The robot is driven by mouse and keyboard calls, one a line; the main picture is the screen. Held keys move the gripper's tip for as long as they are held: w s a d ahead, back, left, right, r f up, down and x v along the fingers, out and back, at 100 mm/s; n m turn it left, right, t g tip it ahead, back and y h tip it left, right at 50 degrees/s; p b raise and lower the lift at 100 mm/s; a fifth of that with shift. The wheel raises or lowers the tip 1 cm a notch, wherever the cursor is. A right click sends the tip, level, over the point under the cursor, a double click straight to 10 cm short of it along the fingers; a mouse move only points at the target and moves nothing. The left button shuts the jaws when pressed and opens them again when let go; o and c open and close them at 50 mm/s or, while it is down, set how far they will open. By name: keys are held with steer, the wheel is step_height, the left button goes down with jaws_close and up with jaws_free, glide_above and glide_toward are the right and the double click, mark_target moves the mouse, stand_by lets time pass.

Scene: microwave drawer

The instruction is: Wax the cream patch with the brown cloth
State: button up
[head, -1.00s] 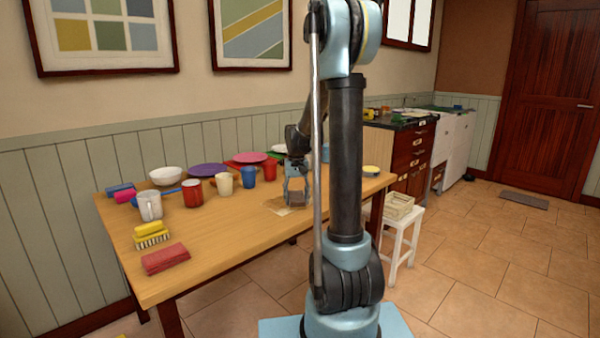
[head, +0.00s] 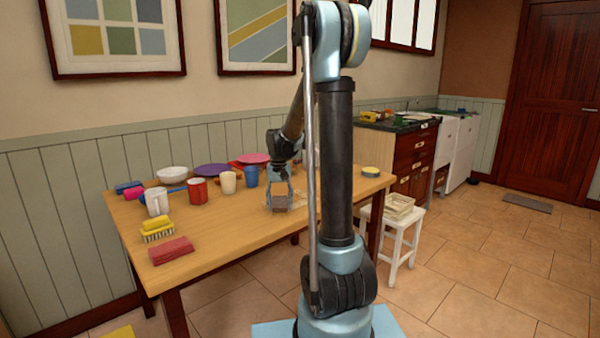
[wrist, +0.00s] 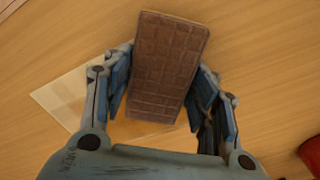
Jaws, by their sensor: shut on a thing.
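A folded brown cloth (wrist: 165,65) with a grid pattern fills the middle of the wrist view. My gripper (wrist: 163,78) is shut on it, with a finger along each side. In the head view my gripper (head: 280,198) holds the brown cloth (head: 281,195) low over the table, and I cannot tell whether it touches the wood. The cream patch (wrist: 68,97) is a pale thin rectangle on the tabletop, partly behind the cloth and gripper in the wrist view. In the head view the patch is mostly hidden by my gripper and arm.
The wooden table (head: 225,235) holds a red folded cloth (head: 171,250), a yellow brush (head: 158,229), a white mug (head: 157,201), a red mug (head: 198,191), other mugs and plates. A round yellow tin (head: 371,171) sits at the right end. The front middle is clear.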

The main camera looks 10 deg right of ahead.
mark_target(276, 202)
steer(key=shift+s+a, duration=0.4)
steer(key=shift+a, duration=0.3)
steer(key=shift+s+a+r, duration=0.1)
steer(key=shift+a+r, duration=0.05)
steer(key=shift+r, duration=3.95)
